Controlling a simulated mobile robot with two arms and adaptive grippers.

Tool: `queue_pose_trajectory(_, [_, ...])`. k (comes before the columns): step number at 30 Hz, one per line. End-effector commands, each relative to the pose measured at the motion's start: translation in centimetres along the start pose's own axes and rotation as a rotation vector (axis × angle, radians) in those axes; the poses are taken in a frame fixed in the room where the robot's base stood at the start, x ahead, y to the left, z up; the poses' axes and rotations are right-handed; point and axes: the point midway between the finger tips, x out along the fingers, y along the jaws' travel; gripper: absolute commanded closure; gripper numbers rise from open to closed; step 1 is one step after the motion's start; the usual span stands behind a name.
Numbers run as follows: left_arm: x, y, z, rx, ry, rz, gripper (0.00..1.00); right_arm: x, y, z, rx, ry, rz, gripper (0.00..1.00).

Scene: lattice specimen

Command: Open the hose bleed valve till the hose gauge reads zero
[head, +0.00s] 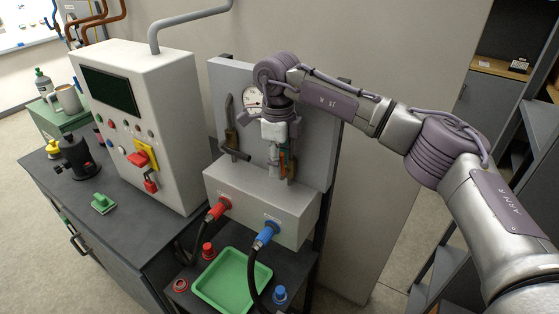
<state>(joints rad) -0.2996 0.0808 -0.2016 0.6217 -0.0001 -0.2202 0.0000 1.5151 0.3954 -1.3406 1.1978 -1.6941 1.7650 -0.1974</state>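My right gripper (281,166) hangs fingers down in front of the grey upright panel, just above the grey box. Its fingers are small and partly merge with fittings behind them, so I cannot tell whether they are open or shut. A small orange-brown part (292,167) shows right at the fingers; I cannot tell whether it is the bleed valve's handle or whether it is touched. A round white gauge (252,98) sits on the panel, partly covered by my wrist; its reading is too small to make out. My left gripper is not in view.
The grey box (262,196) carries a red hose coupling (218,209) and a blue one (267,235) with black hoses. A dark lever (231,139) stands left on the panel. A green tray (232,285) lies below. A white control cabinet (150,120) stands left.

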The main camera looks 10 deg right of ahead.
Motion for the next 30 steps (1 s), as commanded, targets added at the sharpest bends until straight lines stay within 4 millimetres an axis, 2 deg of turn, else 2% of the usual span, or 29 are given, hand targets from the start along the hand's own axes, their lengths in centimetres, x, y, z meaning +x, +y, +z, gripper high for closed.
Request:
queue_pose_trajectory(5, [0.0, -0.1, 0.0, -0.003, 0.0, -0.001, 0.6, -0.3, -0.1, 0.0, 0.001, -0.003, -0.002, 0.58])
queue_pose_trajectory(8, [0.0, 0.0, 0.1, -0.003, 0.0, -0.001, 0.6, -1.1, -0.1, 0.1, 0.001, -0.004, -0.003, 0.58])
queue_pose_trajectory(21, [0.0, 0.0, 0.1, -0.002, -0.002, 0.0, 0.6, -9.7, 0.0, 0.1, 0.0, -0.003, -0.003, 0.58])
queue_pose_trajectory(25, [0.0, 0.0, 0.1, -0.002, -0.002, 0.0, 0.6, -11.3, 0.0, 0.1, 0.0, -0.001, -0.002, 0.58])
queue_pose_trajectory(30, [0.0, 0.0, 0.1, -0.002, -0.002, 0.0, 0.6, -12.0, 0.0, 0.1, 0.0, 0.0, 0.0, 0.58])
